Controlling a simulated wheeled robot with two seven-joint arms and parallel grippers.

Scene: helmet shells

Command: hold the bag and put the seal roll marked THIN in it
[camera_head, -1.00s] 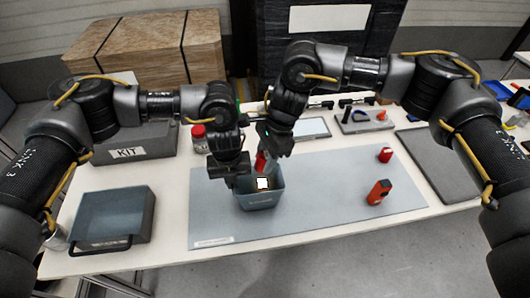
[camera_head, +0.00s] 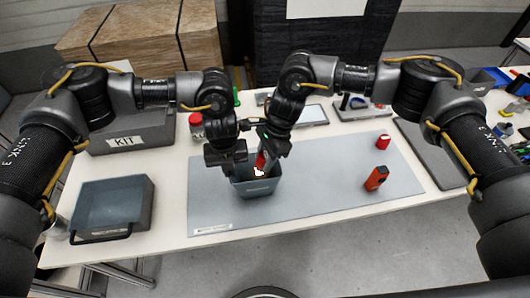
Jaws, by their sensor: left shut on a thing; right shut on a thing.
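The bag (camera_head: 258,187) is a blue-grey open-topped container standing on the grey mat in the middle. My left gripper (camera_head: 232,170) is shut on its left rim. My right gripper (camera_head: 266,158) is shut on a red roll (camera_head: 261,160) with a whitish part below, held at the bag's mouth. The roll's lower end is in or just over the opening; its marking cannot be read. Another red roll (camera_head: 383,142) stands on the mat at the right. An orange-red device (camera_head: 376,178) lies in front of it.
A grey-blue tray (camera_head: 112,205) with a dark handle sits at the left front. A grey box marked KIT (camera_head: 130,145) and a red-lidded jar (camera_head: 196,124) stand behind. A tool holder (camera_head: 360,108) is at the back right.

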